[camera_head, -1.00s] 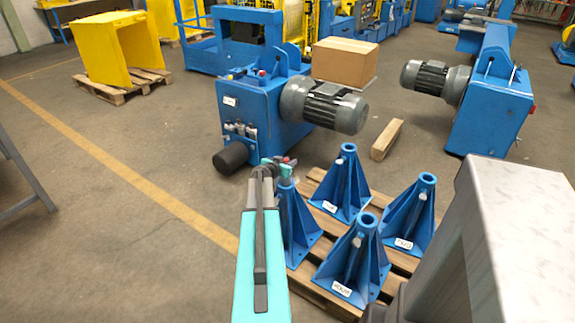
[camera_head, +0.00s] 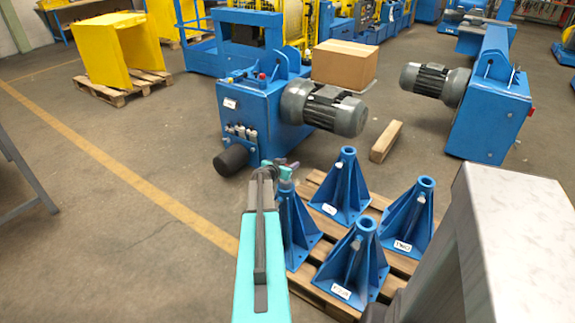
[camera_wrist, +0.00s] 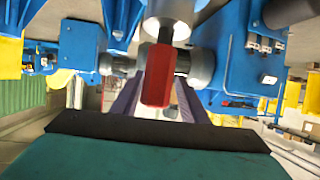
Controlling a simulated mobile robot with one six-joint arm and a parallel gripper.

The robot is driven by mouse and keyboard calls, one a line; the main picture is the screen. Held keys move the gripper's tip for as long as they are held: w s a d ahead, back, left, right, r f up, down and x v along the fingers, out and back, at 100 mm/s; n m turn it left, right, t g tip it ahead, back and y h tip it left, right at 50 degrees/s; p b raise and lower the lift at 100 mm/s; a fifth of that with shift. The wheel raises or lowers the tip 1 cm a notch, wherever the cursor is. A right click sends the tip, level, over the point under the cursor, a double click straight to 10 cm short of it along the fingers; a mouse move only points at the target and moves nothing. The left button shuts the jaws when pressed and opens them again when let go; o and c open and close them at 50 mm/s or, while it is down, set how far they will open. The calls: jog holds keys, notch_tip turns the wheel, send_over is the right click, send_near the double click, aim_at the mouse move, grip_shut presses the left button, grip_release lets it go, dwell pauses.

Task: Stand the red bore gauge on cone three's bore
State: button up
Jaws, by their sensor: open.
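The red bore gauge (camera_wrist: 157,75) is a hexagonal red body with a pale metal end at the top of the wrist view. It lies in line with the gap between my purple fingers; I cannot tell whether it touches either one. My gripper (camera_head: 284,168) is open, above the left blue cone (camera_head: 297,230) in the head view, where the gauge cannot be made out. The other cones stand at the back (camera_head: 346,190), right (camera_head: 410,220) and front (camera_head: 352,260). Their white labels are too small to read surely, so cone three is uncertain.
The cones share a wooden pallet (camera_head: 312,188). A blue machine with a grey motor (camera_head: 325,110) stands just behind it, and a wooden beam (camera_head: 386,141) lies on the floor. Another blue machine (camera_head: 490,118) is at the right. Floor left of my arm is clear.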

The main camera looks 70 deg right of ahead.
jog(key=b+v, duration=0.1)
jog(key=v, duration=0.1)
jog(key=shift+a+r, duration=0.15)
jog(key=shift+a, duration=0.2)
jog(key=b+v, duration=0.1)
jog(key=v, duration=0.8)
jog(key=shift+w+a, duration=0.1)
jog(key=shift+a, duration=0.05)
dwell(0.6)
